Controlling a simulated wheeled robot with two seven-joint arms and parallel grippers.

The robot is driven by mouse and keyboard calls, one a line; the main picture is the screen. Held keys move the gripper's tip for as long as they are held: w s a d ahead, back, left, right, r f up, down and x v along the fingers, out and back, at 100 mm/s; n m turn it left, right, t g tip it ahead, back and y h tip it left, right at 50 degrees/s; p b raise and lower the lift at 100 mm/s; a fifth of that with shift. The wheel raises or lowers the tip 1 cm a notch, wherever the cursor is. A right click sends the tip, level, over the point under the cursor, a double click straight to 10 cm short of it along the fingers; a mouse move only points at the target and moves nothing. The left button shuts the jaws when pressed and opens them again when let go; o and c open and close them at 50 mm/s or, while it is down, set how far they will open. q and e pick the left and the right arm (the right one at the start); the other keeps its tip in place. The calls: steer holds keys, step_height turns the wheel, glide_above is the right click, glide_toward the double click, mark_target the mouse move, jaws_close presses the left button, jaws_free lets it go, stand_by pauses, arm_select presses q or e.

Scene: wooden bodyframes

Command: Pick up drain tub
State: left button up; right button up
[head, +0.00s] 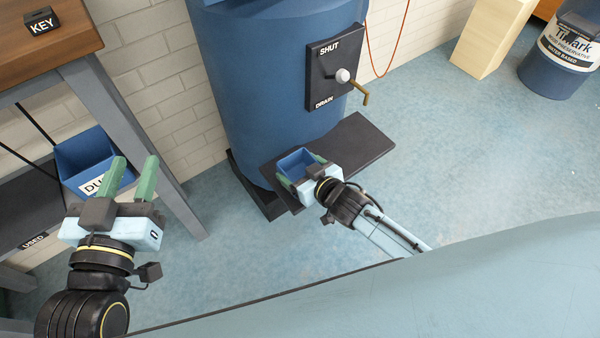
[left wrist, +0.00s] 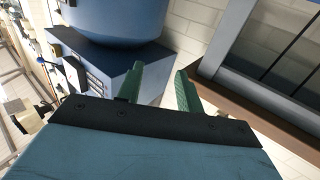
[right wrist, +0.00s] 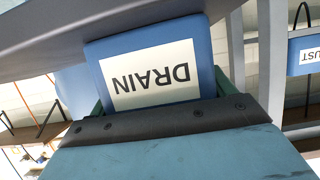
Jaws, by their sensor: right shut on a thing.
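The drain tub is a small open blue tub (head: 296,162) at the dark shelf in front of the blue tank. In the right wrist view its white label reading DRAIN (right wrist: 150,75) faces the camera, upside down. My right gripper (head: 302,172) is shut on the tub, with a green finger on each side. I cannot tell whether the tub touches the shelf. My left gripper (head: 138,178) is open and empty, in front of another blue tub (head: 82,155) at the left rack. Its green fingers also show apart in the left wrist view (left wrist: 158,85).
The dark shelf (head: 355,142) juts out below the tank (head: 270,80), which has a SHUT/DRAIN valve plate (head: 326,75) with a brass lever. A wooden bench (head: 60,35) holds a KEY block (head: 41,21). A paint bucket (head: 560,55) stands at the far right. Floor between is clear.

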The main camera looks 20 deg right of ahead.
steer(key=c, duration=0.5)
steer(key=shift+w+r, duration=0.1)
steer(key=shift+r, duration=0.05)
steer(key=shift+r, duration=0.1)
